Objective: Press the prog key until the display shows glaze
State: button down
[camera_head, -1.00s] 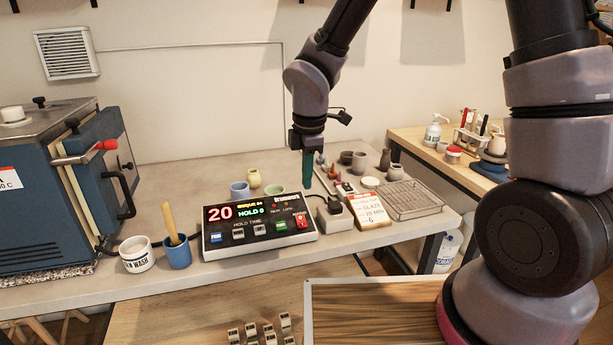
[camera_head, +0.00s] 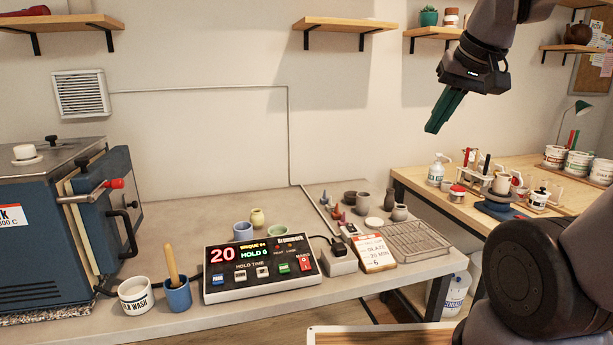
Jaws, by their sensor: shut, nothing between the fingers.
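The controller box (camera_head: 262,264) lies on the bench, black-faced with a pale casing. Its display (camera_head: 240,252) shows a red 20, a yellow top line that seems to read BISQUE 04, and a green HOLD 0. The blue prog key (camera_head: 218,279) is at the lower left of its face, with two pale keys, a green key (camera_head: 283,268) and a red switch (camera_head: 305,263) to its right. My gripper (camera_head: 432,130) is shut and empty, with green fingers. It is raised in the air against the wall, up and to the right of the controller, touching nothing.
A glaze card (camera_head: 373,254) leans by a plug block (camera_head: 339,260) right of the controller. A wash pot (camera_head: 136,296) and a blue cup (camera_head: 178,295) with a wooden stick stand left of it. The blue kiln (camera_head: 60,225) fills the far left. Space above the controller is clear.

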aim_at(217, 278)
jog(key=u, duration=1.25)
